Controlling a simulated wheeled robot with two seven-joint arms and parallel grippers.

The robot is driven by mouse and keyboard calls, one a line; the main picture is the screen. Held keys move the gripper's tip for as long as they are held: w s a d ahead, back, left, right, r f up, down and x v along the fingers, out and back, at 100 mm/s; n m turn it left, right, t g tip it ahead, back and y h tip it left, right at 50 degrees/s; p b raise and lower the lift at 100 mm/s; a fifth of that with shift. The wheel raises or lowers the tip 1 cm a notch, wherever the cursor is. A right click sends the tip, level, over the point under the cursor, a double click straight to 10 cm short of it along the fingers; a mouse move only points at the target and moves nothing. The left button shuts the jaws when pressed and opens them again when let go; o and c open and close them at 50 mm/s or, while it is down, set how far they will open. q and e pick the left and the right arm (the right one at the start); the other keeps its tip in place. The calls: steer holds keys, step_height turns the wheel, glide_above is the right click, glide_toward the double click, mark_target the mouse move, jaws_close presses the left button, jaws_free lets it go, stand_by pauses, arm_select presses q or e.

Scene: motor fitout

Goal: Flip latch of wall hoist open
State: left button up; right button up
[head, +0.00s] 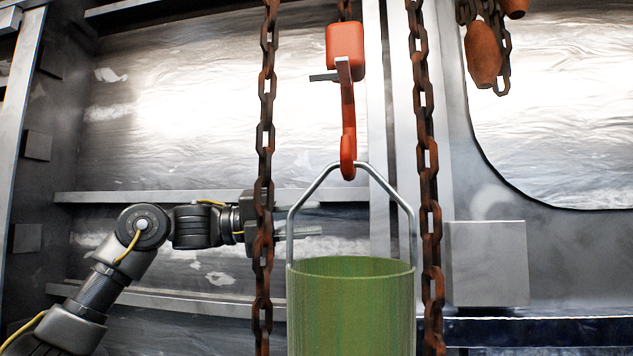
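The hoist's orange hook block (345,42) hangs from a chain in the upper middle. A grey latch piece (343,70) with a short dark bar sticking out left sits at the block's lower edge. The orange hook (348,125) runs down from there, and the metal handle (318,185) of a green bucket (350,305) hangs in its bend. My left gripper (305,220) is at the bucket handle's left side, well below the latch. Its two fingers point right, apart, with nothing seen between them except possibly the handle's side. My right gripper is out of view.
Rusty chains hang left (266,130) and right (424,120) of the hook; the left one crosses in front of my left gripper's body. Brown weights (483,55) hang at the upper right. A grey box (487,263) is on the wall at right. Space left of the latch beyond the chain looks clear.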

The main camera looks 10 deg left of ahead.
arm_select(q)
steer(key=s+a+r+m+g, duration=0.2)
steer(key=s+a+r+m, duration=0.15)
steer(key=s+r, duration=0.65)
steer(key=m+g, duration=0.2)
steer(key=m, duration=0.1)
glide_toward(310, 77)
steer(key=shift+y, duration=0.3)
steer(key=d, duration=0.3)
steer(key=d+p, duration=0.1)
steer(key=d, duration=0.6)
steer(key=shift+w+d+r, duration=0.2)
steer(key=shift+w+r, duration=0.05)
steer(key=shift+r, duration=0.1)
steer(key=shift+n, duration=0.25)
